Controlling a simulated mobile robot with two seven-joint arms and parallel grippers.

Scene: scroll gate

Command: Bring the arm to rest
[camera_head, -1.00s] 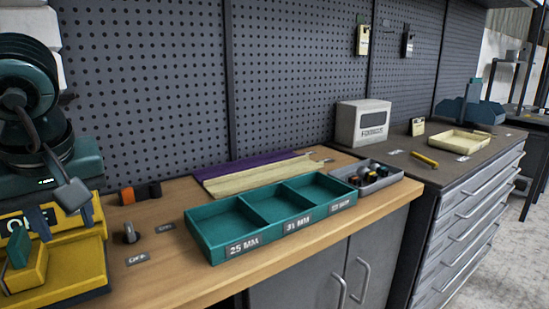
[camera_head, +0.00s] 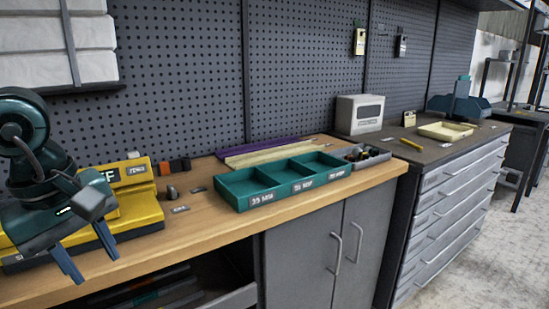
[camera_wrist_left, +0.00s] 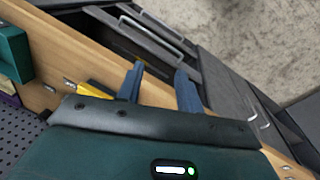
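My left arm comes in at the left edge of the head view. My left gripper (camera_head: 88,253) points down, with its two blue fingers spread apart and nothing between them. It is in front of the yellow machine (camera_head: 140,203) and near the front edge of the wooden bench (camera_head: 215,237). In the left wrist view, the two fingers of the left gripper (camera_wrist_left: 160,88) also show apart and empty, with the bench edge behind them. My right gripper is not in view.
A teal three-compartment tray (camera_head: 238,202) stands on the bench, with a grey bin (camera_head: 372,163) of small parts beside it. Knobs and labels lie between the machine and the tray. An open drawer (camera_head: 235,298) juts out below the bench. Pegboard backs the bench.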

